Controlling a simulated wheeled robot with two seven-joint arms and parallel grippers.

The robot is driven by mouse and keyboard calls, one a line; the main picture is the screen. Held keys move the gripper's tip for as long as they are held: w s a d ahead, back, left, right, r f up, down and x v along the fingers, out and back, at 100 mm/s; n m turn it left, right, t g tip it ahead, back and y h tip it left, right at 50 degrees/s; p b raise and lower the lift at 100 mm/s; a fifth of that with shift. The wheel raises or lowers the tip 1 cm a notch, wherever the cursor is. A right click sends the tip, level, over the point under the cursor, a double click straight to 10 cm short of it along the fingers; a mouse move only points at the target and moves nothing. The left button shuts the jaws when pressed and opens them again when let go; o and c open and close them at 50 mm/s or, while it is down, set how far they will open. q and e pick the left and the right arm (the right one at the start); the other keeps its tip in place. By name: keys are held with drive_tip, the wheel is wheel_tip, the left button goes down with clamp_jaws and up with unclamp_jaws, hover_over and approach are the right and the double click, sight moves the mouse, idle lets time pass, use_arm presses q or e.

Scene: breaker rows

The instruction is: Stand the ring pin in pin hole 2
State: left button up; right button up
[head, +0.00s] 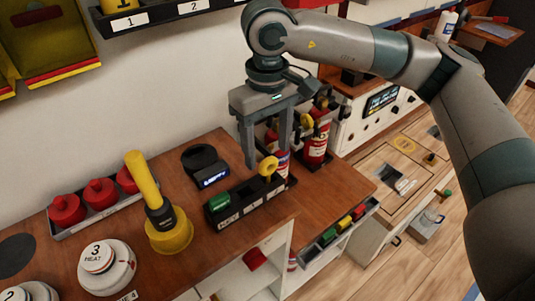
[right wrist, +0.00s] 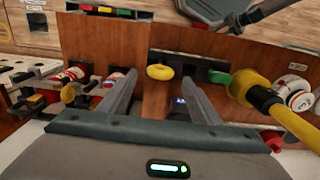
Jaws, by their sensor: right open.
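The ring pin shows its yellow ring (head: 268,166) upright at the right end of a black holder (head: 240,206) on the wooden counter. The ring also shows in the right wrist view (right wrist: 160,71), between and just beyond my fingertips. My right gripper (head: 268,156) is open and empty, its fingers pointing down at the ring; I cannot tell whether they touch it. The pin's lower part is hidden in the holder. A wall rack (head: 152,20) carries labels 1 and 2, but I cannot make out pin hole 2. My left gripper is not in view.
A green piece (head: 220,201) sits at the holder's left end. Red fire extinguishers (head: 316,144) stand close behind my right gripper. A yellow-handled tool (head: 145,180), a black round device (head: 203,162) and red knobs (head: 101,193) stand to the left. The counter's front edge is near the holder.

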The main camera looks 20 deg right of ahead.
wheel_tip(320, 180, up, 12)
drive_tip(key=p, duration=0.4)
idle(0.8)
